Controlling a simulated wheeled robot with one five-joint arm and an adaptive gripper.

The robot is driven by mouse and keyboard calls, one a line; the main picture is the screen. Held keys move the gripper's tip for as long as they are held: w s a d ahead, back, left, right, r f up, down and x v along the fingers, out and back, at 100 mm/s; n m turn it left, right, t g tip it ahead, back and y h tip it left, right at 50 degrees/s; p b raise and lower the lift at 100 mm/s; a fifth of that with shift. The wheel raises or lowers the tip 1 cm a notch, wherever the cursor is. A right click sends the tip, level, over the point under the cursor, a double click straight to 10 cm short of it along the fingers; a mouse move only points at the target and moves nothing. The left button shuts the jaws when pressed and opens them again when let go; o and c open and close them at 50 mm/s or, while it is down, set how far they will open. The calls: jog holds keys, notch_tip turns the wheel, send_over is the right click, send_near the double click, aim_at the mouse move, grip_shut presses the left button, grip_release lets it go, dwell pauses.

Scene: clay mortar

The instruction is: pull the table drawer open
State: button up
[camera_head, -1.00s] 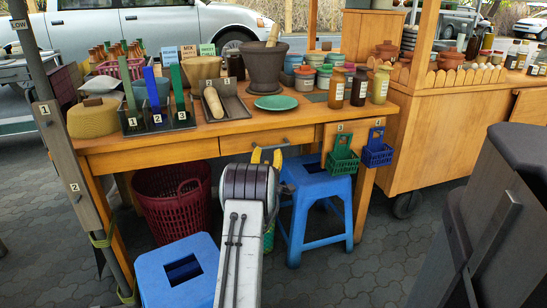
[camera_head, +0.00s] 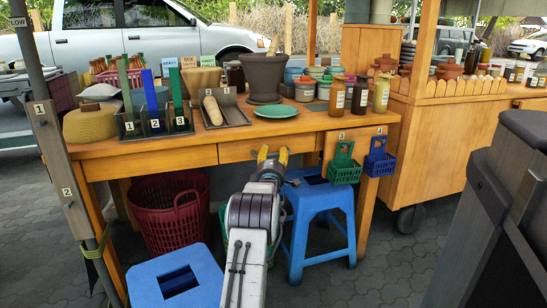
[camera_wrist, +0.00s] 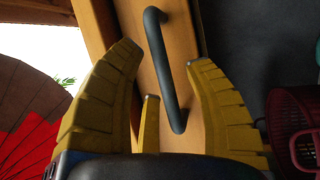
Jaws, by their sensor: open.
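The wooden table (camera_head: 150,165) has a shut drawer (camera_head: 235,152) in its front, under the tabletop. In the wrist view the drawer front (camera_wrist: 183,60) shows a dark bar handle (camera_wrist: 162,70). My gripper (camera_head: 271,155) has yellow fingers and is in front of the drawer. The fingers do not appear to press on the handle. In the head view the handle is hidden or too small to tell behind my gripper.
Blue stools (camera_head: 176,280) and (camera_head: 320,215) another blue stool stand below the table front. A maroon basket (camera_head: 170,215) is under the table. Green (camera_head: 344,165) and blue baskets (camera_head: 379,160) hang at the right front. Bottles, pots and a green plate (camera_head: 275,112) stand on top.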

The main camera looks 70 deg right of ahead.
jog(key=shift+d, duration=0.35)
jog(key=shift+o, duration=0.3)
grip_shut()
dwell(0.4)
